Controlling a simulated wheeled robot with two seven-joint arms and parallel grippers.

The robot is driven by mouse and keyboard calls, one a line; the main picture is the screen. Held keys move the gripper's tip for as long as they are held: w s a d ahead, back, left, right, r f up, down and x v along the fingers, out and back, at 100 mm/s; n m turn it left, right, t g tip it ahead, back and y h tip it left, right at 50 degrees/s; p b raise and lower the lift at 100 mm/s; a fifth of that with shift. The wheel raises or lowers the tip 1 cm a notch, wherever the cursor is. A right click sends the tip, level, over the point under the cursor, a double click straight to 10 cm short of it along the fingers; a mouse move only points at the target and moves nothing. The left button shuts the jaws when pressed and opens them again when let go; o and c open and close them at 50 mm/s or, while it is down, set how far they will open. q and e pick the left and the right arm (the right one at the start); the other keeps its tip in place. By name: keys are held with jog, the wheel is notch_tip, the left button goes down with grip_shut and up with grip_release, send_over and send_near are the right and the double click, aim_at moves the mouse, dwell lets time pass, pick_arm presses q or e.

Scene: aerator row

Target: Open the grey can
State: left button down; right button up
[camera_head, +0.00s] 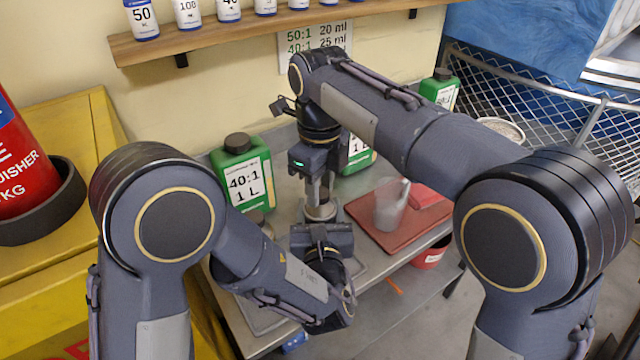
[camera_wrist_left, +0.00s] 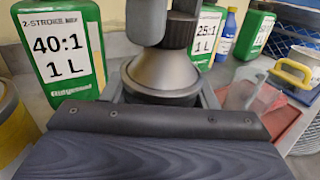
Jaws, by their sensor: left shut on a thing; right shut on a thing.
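The grey can (camera_head: 320,211) stands on the metal bench, mostly hidden between my two grippers. In the left wrist view its conical grey top (camera_wrist_left: 162,73) shows upright, with its neck and cap covered by the right gripper. My right gripper (camera_head: 320,190) points down from above and is shut at the can's top, on what appears to be the cap; its fingers also show in the left wrist view (camera_wrist_left: 168,25). My left gripper (camera_head: 320,224) comes from the front and is shut on the can's body. Its fingertips are hidden.
Green jugs stand behind, one labelled 40:1 (camera_head: 243,175), another (camera_head: 357,153) beside the right gripper. A clear measuring cup (camera_head: 391,204) stands on a red mat (camera_head: 368,219) to the right. A shelf of bottles (camera_head: 250,35) is above. A wire basket (camera_head: 560,110) is at right.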

jog(key=n, duration=2.1)
jog(key=shift+n, duration=0.3)
jog(key=n, duration=0.5)
jog(key=shift+r, duration=0.1)
jog(key=n, duration=1.3)
jog(key=shift+n, duration=0.3)
jog(key=n, duration=0.2)
jog(key=shift+n, duration=0.4)
jog(key=n, duration=1.1)
